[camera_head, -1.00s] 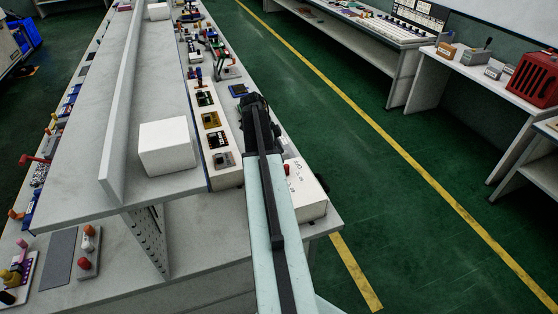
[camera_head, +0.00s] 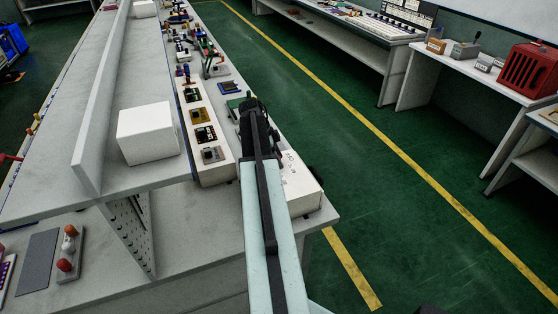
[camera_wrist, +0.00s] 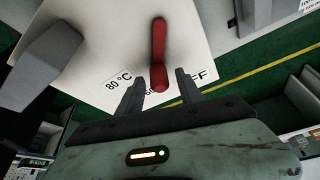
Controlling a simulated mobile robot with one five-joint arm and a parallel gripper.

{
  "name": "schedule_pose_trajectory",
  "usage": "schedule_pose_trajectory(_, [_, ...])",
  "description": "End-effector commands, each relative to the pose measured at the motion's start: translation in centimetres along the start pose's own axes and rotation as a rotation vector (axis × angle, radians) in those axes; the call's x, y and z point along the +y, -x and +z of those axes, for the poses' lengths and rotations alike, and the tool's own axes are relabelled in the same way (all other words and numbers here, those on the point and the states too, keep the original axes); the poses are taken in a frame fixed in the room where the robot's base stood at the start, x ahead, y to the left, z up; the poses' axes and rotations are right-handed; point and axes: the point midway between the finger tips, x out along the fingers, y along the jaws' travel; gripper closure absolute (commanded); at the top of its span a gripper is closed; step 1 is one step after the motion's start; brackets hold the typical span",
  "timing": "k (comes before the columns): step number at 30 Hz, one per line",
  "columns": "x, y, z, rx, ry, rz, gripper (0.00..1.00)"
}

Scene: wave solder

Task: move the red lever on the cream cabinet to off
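The cream cabinet (camera_head: 302,190) stands at the near right end of the bench, partly behind my arm in the head view. In the wrist view its pale face (camera_wrist: 110,25) carries a red lever (camera_wrist: 158,45), an "80 °C" label, a label partly hidden behind the lever, and an "OFF" label partly covered by my right-hand finger. My gripper (camera_wrist: 160,76) is open. The lever's rounded end appears between its two fingers, with a gap on each side; I cannot tell the depth. The lever is hidden in the head view.
A white box (camera_head: 147,133) stands on the bench's raised shelf. A row of small modules (camera_head: 203,134) lies left of my arm. A grey block (camera_wrist: 40,60) shows left of the lever in the wrist view. The green floor to the right is clear.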

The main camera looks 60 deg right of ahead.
Motion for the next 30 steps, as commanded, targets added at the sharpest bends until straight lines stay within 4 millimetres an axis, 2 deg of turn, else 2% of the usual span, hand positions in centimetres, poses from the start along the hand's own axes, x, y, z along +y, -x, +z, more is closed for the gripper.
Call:
schedule_pose_trajectory(1, [0.00,0.02,-0.02,0.000,0.000,0.000,0.72])
schedule_pose_trajectory(4, [-0.01,0.02,-0.03,0.000,0.000,0.000,1.00])
schedule_pose_trajectory(30, [0.01,-0.04,-0.12,-0.001,-0.002,0.001,1.00])
